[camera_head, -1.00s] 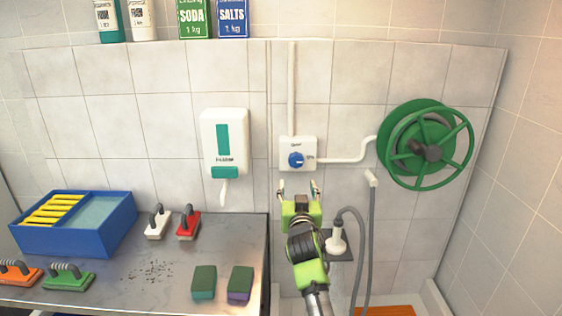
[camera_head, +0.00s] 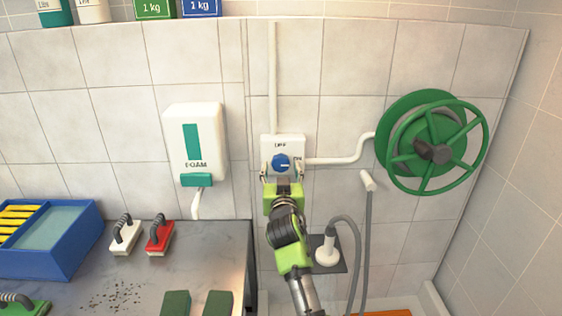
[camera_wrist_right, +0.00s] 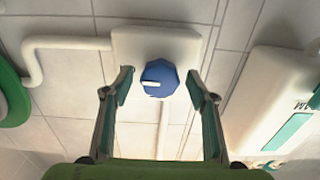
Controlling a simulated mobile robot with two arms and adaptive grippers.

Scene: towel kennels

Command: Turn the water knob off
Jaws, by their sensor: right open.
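The blue water knob (camera_head: 281,163) sits on a white wall box (camera_head: 292,144) with small lettering above the knob and at its right. In the right wrist view the knob (camera_wrist_right: 159,78) has a white pointer mark toward its left side. My right gripper (camera_head: 281,172) is open, with one finger at either side of the knob in the head view. In the right wrist view the fingertips (camera_wrist_right: 160,84) stand apart from the knob, with a gap on each side. Whether they reach its depth is hard to tell. My left gripper is not in view.
A white foam dispenser (camera_head: 194,142) hangs left of the box. A green hose reel (camera_head: 436,142) is at the right, joined by a white pipe (camera_head: 340,160). A grey counter (camera_head: 190,262) with brushes and a blue bin (camera_head: 75,248) stands at lower left.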

